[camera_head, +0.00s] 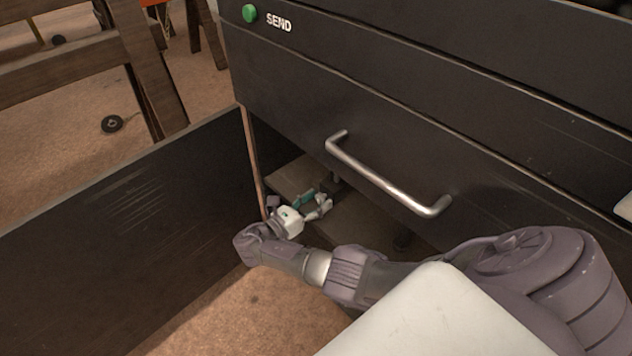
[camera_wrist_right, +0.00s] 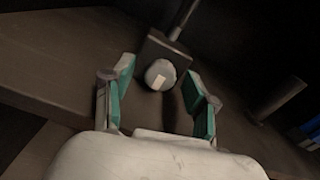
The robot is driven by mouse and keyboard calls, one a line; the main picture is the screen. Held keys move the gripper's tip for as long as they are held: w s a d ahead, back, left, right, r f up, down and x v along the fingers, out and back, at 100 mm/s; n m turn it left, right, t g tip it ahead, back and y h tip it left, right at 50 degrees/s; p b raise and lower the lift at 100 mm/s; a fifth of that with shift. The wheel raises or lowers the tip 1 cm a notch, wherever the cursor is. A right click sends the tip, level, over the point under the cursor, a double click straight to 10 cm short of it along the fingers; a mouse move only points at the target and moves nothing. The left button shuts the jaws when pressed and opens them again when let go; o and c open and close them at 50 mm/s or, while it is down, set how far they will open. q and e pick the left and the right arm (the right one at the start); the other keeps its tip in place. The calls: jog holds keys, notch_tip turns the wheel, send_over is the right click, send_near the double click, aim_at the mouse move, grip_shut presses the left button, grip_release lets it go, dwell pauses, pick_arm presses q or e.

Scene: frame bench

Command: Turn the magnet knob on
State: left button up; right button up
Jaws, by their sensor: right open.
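A round grey knob (camera_wrist_right: 160,75) with a pale rectangular mark sits on the face of a dark block (camera_wrist_right: 158,48) in the right wrist view. No label shows on it, but it looks like the magnet knob. My right gripper (camera_head: 318,204) reaches under the dark bench, below the drawer handle. Its two teal-padded fingers (camera_wrist_right: 161,76) are open, one on each side of the knob. I cannot tell whether either finger touches it. In the head view the knob is too small or hidden to make out. My left gripper is not in view.
A metal handle (camera_head: 385,178) crosses the dark drawer front (camera_head: 300,100) above my right arm. A dark side panel (camera_head: 130,220) stands at the left. A green SEND button (camera_head: 250,13) is higher up. A short dark cylinder (camera_wrist_right: 277,99) stands right of the knob.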

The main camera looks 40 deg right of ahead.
jog(key=shift+c, duration=0.4)
grip_shut()
jog(key=shift+m, duration=3.5)
jog(key=shift+o, duration=0.4)
grip_release()
